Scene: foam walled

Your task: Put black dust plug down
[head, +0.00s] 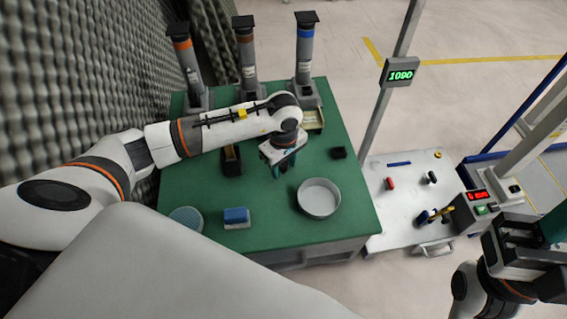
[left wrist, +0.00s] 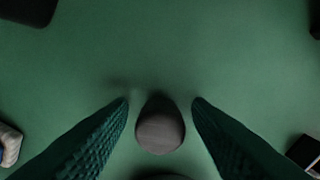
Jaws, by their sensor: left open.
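My left gripper (head: 279,170) is over the green table, between a dark bin and a round white dish. Its teal fingers are open in the left wrist view (left wrist: 160,101). A dark, rounded piece, which looks like the black dust plug (left wrist: 160,128), is between the fingers, with a narrow gap on each side. Green table surface shows around it. I cannot tell whether it touches the table. In the head view the plug is hidden by the gripper. My right gripper (head: 535,235) is at the lower right edge, partly cut off, and its jaws are unclear.
The green table (head: 265,215) holds a white dish (head: 319,198), a blue block (head: 236,216), a blue round pad (head: 186,219), a dark bin (head: 231,160) and a small black box (head: 338,153). Several dispensers stand at the back. A white bench (head: 400,205) is on the right.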

